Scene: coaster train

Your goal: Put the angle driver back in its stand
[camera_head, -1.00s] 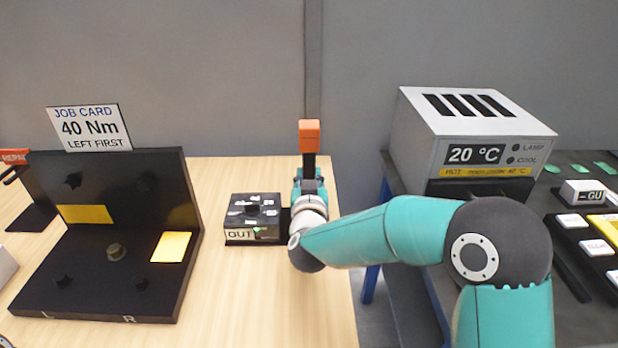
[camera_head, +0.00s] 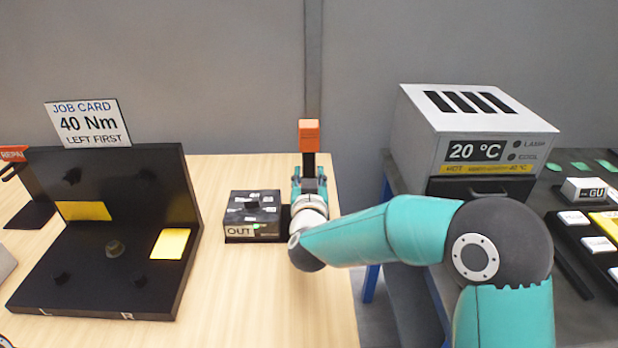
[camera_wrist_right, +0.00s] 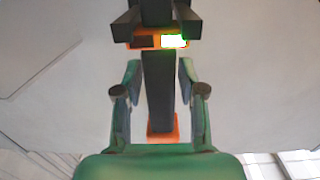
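The angle driver (camera_head: 309,134) stands upright at the back of the wooden table, with an orange end on top and a dark body below. My right gripper (camera_head: 309,184) is at its lower part, partly hidden by my wrist. In the right wrist view, my gripper's fingers (camera_wrist_right: 159,88) are spread on both sides of the driver's dark body (camera_wrist_right: 158,85), with gaps visible. Above them, two dark prongs (camera_wrist_right: 187,24), apparently the stand, flank the body near an orange band with a lit green lamp (camera_wrist_right: 173,41). The stand is hidden in the head view.
A black box labelled OUT (camera_head: 240,231) sits just left of my right gripper. A black fixture (camera_head: 155,290) with yellow pads and a job card (camera_head: 90,124) reading 40 Nm stands at left. A grey heater (camera_head: 470,115) showing 20 °C is on the right bench.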

